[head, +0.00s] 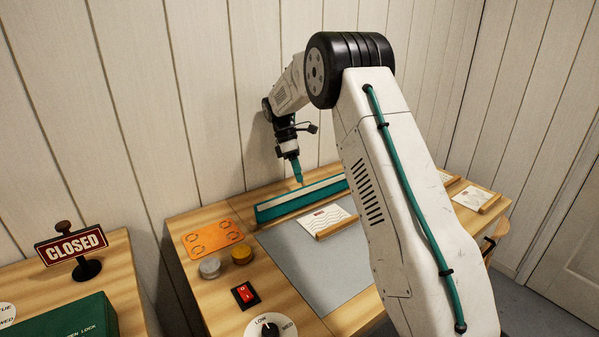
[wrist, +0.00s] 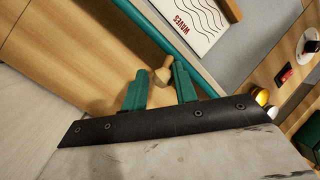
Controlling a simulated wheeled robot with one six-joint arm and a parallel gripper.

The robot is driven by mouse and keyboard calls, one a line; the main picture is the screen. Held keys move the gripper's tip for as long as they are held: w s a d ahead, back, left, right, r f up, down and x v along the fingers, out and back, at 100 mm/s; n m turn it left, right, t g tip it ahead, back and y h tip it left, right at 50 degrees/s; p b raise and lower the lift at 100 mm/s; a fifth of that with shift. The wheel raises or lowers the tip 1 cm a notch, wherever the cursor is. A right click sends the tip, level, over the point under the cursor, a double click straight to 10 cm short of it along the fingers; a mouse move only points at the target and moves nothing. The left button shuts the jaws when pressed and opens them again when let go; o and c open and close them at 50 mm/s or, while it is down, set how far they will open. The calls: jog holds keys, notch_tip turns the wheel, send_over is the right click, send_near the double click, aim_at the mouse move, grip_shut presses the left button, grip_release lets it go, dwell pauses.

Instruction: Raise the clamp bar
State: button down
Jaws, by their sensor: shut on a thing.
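The clamp bar (head: 275,209) is a long teal bar with a pale strip along it, lying across the back of the grey work mat in the head view. Its teal edge also runs diagonally in the wrist view (wrist: 150,27). My gripper (head: 299,181) points down at the back side of the bar, near its middle. In the wrist view my gripper (wrist: 160,84) has its two teal fingers on either side of a small wooden knob (wrist: 162,73) beside the bar, and is shut on it. My arm hides the bar's right end in the head view.
A card (head: 323,218) with a wooden strip lies on the grey mat (head: 300,258). To the left are an orange sheet (head: 212,238), two small round pots, a red switch (head: 245,293) and a dial (head: 270,329). A panelled wall stands close behind.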

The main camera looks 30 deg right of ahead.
jog(key=c, duration=1.4)
grip_release()
jog(key=shift+w+f, duration=0.2)
jog(key=shift+w, duration=0.1)
jog(key=shift+o, duration=1.3)
jog(key=shift+w+d+f, duration=0.1)
jog(key=shift+w+f, duration=0.1)
jog(key=shift+s+r, duration=0.1)
jog(key=shift+r, duration=0.15)
jog(key=r, duration=0.1)
jog(key=s+r, duration=0.1)
jog(key=r, duration=0.1)
jog(key=shift+s+r, duration=0.1)
jog(key=shift+r, duration=0.15)
jog(key=s+a+r, duration=0.1)
jog(key=s+a, duration=0.2)
jog(key=s, duration=1.1)
jog(key=shift+s+r, duration=0.15)
jog(key=shift+s, duration=0.15)
